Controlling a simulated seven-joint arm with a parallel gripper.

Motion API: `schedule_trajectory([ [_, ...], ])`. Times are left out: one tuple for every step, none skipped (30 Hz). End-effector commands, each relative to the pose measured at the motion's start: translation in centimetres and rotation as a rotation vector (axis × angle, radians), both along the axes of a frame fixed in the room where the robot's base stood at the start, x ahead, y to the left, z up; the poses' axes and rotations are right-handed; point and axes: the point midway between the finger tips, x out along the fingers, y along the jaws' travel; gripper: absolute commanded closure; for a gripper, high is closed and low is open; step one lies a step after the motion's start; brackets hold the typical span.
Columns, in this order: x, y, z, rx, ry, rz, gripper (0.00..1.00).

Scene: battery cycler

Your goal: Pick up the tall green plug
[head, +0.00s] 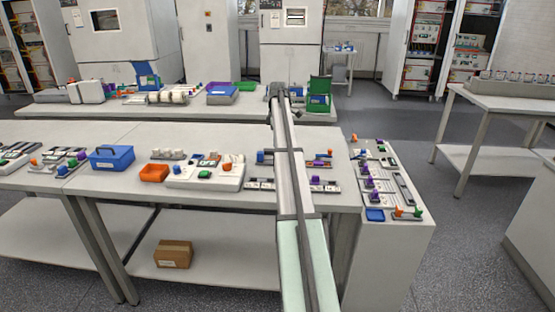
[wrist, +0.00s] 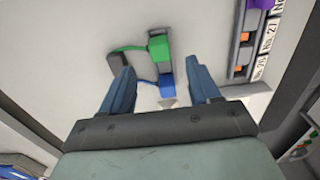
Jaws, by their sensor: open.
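In the wrist view a green plug (wrist: 159,48) stands on a small dark holder on the pale worktop, ahead of my gripper. A blue plug (wrist: 166,81) is on the same holder, nearer to me. A green lead and a blue lead run left to a dark block (wrist: 119,62). My gripper (wrist: 161,66) is open, with one blue-grey finger on each side of the two plugs. Nothing is between the fingers that they touch. In the head view my arm runs up the middle; the fingers cannot be made out there, nor which small green piece is this plug.
A rack strip with labels, orange parts and a purple plug (wrist: 262,4) lies to the right in the wrist view. In the head view the bench holds a blue box (head: 111,158), an orange bin (head: 154,173) and several modules. A side cabinet (head: 393,252) carries more plugs.

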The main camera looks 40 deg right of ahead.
Motion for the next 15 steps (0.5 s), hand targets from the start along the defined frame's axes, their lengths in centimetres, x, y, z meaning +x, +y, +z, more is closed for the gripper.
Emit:
schedule_trajectory([
  [-0.1,0.1,-1.0,0.001,0.001,0.0,0.38],
  [0.0,0.1,-1.4,0.001,0.001,0.0,0.38],
  [0.0,0.1,-1.9,0.001,0.001,0.0,0.38],
  [0.0,0.0,-2.2,0.001,0.001,0.0,0.38],
  [0.0,0.0,-2.4,0.0,0.0,0.0,0.38],
  [0.0,0.0,-2.5,0.0,0.0,0.0,0.38],
  [0.0,0.0,-2.7,0.0,0.0,0.0,0.38],
  [0.0,0.0,-2.8,-0.001,-0.001,0.0,0.38],
  [0.0,0.0,-2.9,-0.001,-0.001,0.0,0.38],
  [0.0,0.0,-3.0,-0.001,-0.001,0.0,0.38],
  [0.0,0.0,-3.2,-0.001,-0.001,0.0,0.38],
  [0.0,0.1,-3.6,-0.001,-0.001,0.0,0.38],
  [0.0,0.1,-3.9,0.0,0.0,0.0,0.38],
  [0.0,0.1,-4.2,0.0,0.0,0.0,0.38],
  [0.0,0.1,-4.7,0.001,0.001,0.0,0.38],
])
